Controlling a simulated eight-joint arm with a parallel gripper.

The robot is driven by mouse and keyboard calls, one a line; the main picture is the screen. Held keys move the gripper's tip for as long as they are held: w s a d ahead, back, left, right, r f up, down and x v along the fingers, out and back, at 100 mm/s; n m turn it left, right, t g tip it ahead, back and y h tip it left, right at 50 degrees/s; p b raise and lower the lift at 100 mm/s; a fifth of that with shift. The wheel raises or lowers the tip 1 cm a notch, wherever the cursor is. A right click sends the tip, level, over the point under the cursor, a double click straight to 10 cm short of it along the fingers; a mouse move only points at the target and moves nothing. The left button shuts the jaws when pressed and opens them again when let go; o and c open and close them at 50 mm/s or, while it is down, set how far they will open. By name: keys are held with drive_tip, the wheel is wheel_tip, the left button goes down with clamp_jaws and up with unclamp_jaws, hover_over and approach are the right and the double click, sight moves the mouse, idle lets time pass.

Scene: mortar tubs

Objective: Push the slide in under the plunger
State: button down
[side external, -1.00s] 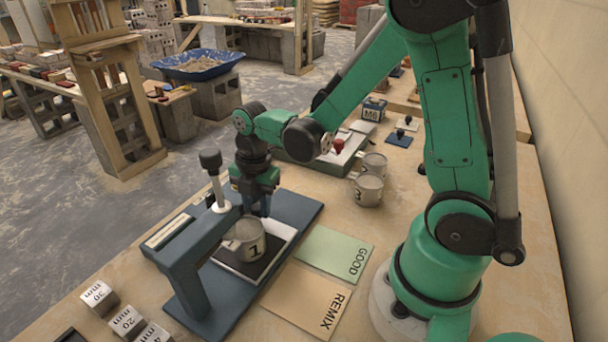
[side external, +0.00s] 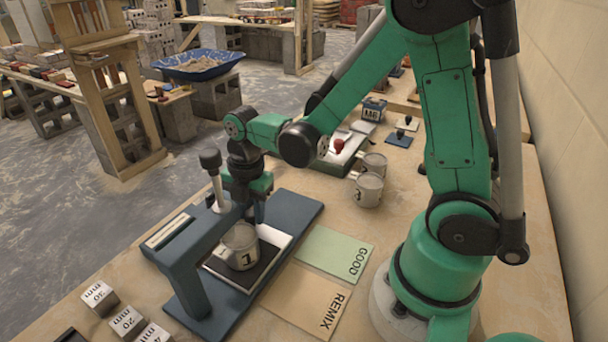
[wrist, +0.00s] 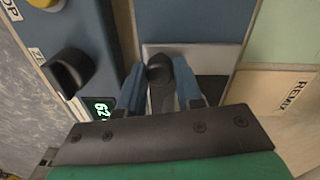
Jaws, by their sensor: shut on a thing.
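The slide (side external: 268,270), a pale tray with a dark top, lies on the blue base of the press. A grey cup marked 1 (side external: 241,247) stands upright on it. The plunger (side external: 216,187), a pale rod with a dark knob, rises from the press's blue arm; its lower end is hidden. The cup is close beside that arm, and I cannot tell if it is centred below the plunger. My gripper (side external: 258,212) is at the slide's far end, shut on a dark knob (wrist: 159,68). The slide's pale end plate (wrist: 215,55) shows in the wrist view.
GOOD (side external: 334,252) and REMIX (side external: 308,300) mats lie right of the press. Blocks marked in mm (side external: 99,297) sit at the front left. A lit display (wrist: 99,106) and a dark cylinder (wrist: 70,72) show in the wrist view.

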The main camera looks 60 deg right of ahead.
drive_tip(key=shift+a, duration=1.25)
drive_tip(key=c, duration=0.6)
unclamp_jaws()
drive_tip(key=shift+d+r, duration=0.1)
drive_tip(key=shift+r, duration=0.05)
drive_tip(key=shift+s+r, duration=0.15)
drive_tip(key=shift+r, duration=2.5)
